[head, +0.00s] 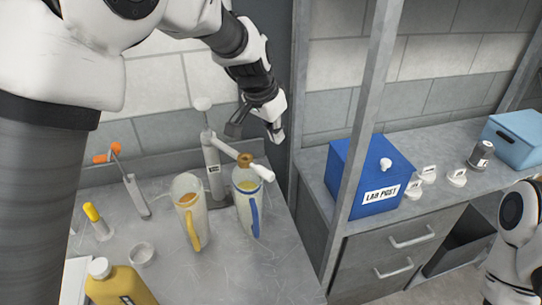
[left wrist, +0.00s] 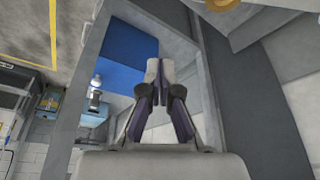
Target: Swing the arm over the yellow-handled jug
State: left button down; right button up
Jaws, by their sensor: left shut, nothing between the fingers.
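The yellow-handled jug (head: 188,209) stands on the grey worktop in the head view, with amber contents. The blue-handled jug (head: 244,200) stands to its right. A pale swing arm (head: 224,147) on a grey post (head: 212,168) reaches right; its brass outlet (head: 245,160) and white end grip (head: 262,171) are over the blue-handled jug. My left gripper (head: 235,128) is shut and empty, above the swing arm and apart from it. In the left wrist view its closed fingers (left wrist: 159,68) show, with a brass piece (left wrist: 222,4) cut off at the top edge. My right gripper is not visible.
An orange-handled lever (head: 124,172), a yellow-capped tube (head: 97,220), a small clear cup (head: 141,253) and a yellow can (head: 122,284) are on the left. A metal upright (head: 362,120) and a blue box (head: 372,178) stand right. The worktop before the jugs is clear.

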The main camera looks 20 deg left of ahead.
pick_arm(q)
notch_tip(320, 180, down, 6)
jog(key=s+p, duration=0.2)
jog(key=p, duration=0.1)
jog(key=shift+s+a+f, duration=0.15)
jog(key=shift+a+f, duration=0.1)
jog(key=shift+a, duration=0.1)
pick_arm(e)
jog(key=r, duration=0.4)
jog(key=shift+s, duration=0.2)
pick_arm(q)
jog(key=shift+s+r, duration=0.1)
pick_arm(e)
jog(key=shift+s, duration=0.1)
